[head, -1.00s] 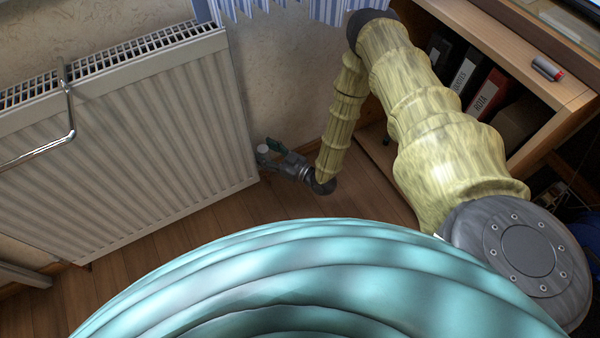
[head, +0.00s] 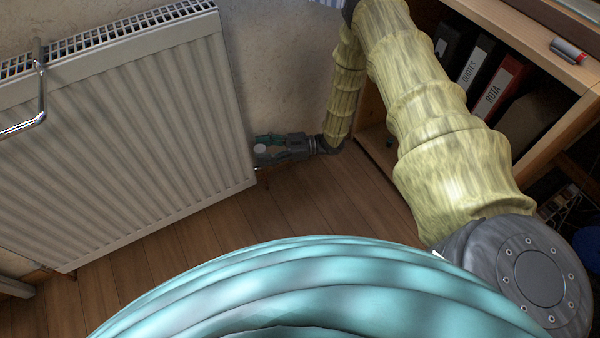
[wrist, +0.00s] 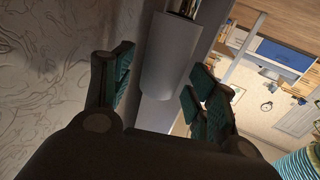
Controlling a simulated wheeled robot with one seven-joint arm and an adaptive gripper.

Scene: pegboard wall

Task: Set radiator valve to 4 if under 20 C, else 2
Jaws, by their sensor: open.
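The radiator valve head is a pale cylinder (wrist: 172,55) in the wrist view, lying between my spread fingers. In the head view its small white round end (head: 260,149) shows by the radiator's lower right corner. My gripper (head: 264,149) has dark fingers with green pads and is open, with one finger on each side of the valve head. In the wrist view (wrist: 160,88) gaps show between the head and both fingers. The valve's number scale cannot be read. I see no readable temperature.
The white radiator (head: 130,140) fills the left, with a chrome rail (head: 40,90) in front. Wall lies close behind my gripper. A wooden shelf (head: 560,65) with binders (head: 497,87) and a marker (head: 568,51) stands right. The wooden floor (head: 200,225) below is clear.

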